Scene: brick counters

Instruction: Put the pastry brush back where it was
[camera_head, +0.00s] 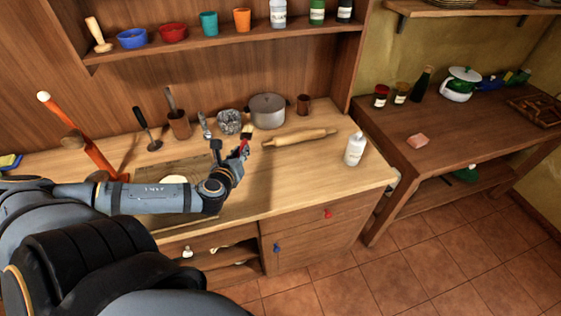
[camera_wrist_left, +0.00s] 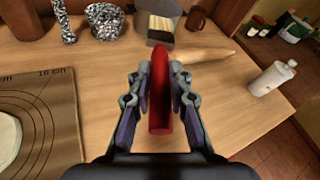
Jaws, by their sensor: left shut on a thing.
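The pastry brush (camera_wrist_left: 160,85) has a red handle and a pale bristle head. In the left wrist view, my left gripper (camera_wrist_left: 158,100) is shut on its red handle, with the bristles pointing away from me. In the head view the brush (camera_head: 245,137) shows small at the tip of my left gripper (camera_head: 238,150), over the wooden counter (camera_head: 340,178). The head view does not show clearly how high it is held. My right gripper is not seen.
A rolling pin (camera_head: 300,137) and white bottle (camera_head: 355,149) are to the right. A pot (camera_head: 267,110), crumpled silvery bowl (camera_head: 229,122) and brown cup (camera_head: 303,104) stand behind. A mat with dough (camera_wrist_left: 40,120) is at left. Counter near the front right is clear.

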